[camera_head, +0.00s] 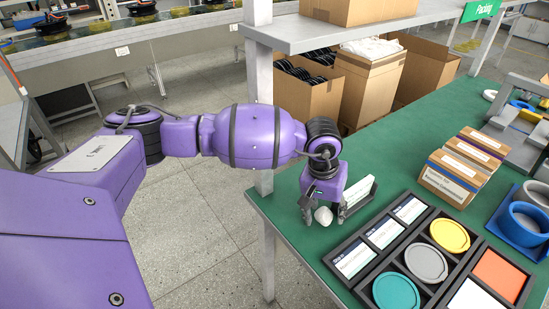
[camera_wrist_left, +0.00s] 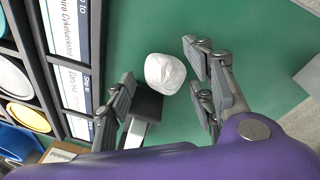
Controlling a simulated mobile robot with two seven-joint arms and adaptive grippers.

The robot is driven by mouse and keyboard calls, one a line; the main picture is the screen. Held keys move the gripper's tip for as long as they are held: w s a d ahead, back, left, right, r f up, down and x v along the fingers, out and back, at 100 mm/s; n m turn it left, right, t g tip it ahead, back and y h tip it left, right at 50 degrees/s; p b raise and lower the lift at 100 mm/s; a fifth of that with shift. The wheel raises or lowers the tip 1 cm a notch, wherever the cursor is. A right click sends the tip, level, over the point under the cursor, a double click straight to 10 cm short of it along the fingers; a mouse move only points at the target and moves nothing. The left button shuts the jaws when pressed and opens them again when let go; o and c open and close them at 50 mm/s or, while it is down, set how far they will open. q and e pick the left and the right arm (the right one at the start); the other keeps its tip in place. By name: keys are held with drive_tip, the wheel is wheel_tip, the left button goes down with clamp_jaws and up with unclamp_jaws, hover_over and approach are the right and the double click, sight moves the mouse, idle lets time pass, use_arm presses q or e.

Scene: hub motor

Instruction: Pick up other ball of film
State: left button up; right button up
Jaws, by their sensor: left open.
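A crumpled white ball of film (camera_head: 323,216) lies on the green table top near its left edge. In the left wrist view the ball (camera_wrist_left: 165,73) sits between and just beyond the fingers. My left gripper (camera_head: 323,212) points down over the ball, with its fingers apart on either side of it. In the left wrist view the gripper (camera_wrist_left: 160,98) is open, and a gap shows between the ball and the right fingers. My right gripper is not in view.
A black organizer (camera_head: 376,270) with labels and colored lids stands right of the ball. A white-and-dark holder (camera_head: 357,195) stands close beside the gripper. A shelf post (camera_head: 262,110) rises at the table's left corner.

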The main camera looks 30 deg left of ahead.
use_arm(q)
drive_tip(key=c, duration=0.7)
drive_tip(key=shift+w+r, duration=0.1)
drive_tip(key=shift+c, duration=0.2)
